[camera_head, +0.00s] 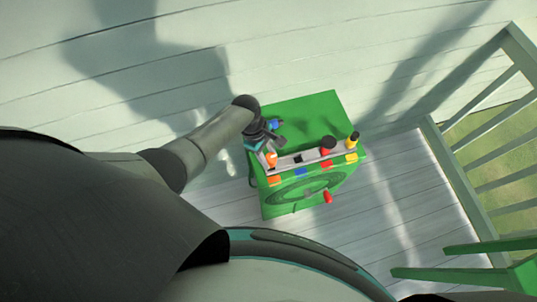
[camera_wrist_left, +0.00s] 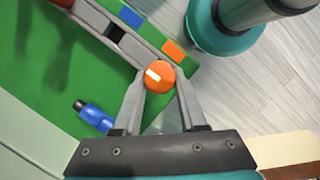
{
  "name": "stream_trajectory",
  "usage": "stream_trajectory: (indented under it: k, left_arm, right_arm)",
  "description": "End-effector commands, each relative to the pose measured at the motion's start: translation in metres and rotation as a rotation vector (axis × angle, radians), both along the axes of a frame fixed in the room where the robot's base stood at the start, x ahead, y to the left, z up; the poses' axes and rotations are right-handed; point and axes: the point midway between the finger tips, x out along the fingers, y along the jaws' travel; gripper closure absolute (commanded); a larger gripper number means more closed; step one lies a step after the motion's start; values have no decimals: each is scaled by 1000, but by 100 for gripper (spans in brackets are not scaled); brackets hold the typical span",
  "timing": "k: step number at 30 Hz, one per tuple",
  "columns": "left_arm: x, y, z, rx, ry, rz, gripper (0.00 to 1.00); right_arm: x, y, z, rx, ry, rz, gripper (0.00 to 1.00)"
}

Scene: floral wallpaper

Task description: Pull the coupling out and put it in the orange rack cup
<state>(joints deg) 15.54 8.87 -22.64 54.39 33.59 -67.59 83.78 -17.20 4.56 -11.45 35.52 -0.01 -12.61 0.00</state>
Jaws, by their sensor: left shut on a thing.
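An orange coupling (camera_wrist_left: 160,76) with a pale mark on top is between the fingertips of my left gripper (camera_wrist_left: 158,85), which is shut on it. In the head view, the orange coupling (camera_head: 271,159) is at the left end of the grey rack (camera_head: 312,155). It is by the orange label (camera_head: 275,180), also seen in the wrist view (camera_wrist_left: 173,50). I cannot tell whether its lower end is inside the orange cup or just above it. My left gripper (camera_head: 269,148) reaches down from the upper left. My right gripper is not in view.
A blue coupling (camera_head: 275,125) lies on the green box top (camera_head: 310,108). The rack's blue-labelled slot (camera_head: 298,158) looks dark and empty. Red (camera_head: 327,148) and yellow (camera_head: 351,144) pieces stand to its right. A red part (camera_head: 327,197) sticks out from the box front. A railing (camera_head: 455,175) stands right.

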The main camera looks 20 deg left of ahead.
Motion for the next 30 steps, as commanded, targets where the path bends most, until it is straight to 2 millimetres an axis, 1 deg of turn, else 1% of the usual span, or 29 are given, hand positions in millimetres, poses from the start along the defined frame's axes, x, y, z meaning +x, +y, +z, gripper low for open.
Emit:
stream_trajectory:
  k: [30]
  left_arm:
    - [1, 0, -26, 0, -1, 0, 100]
  right_arm:
    - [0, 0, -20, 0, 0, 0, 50]
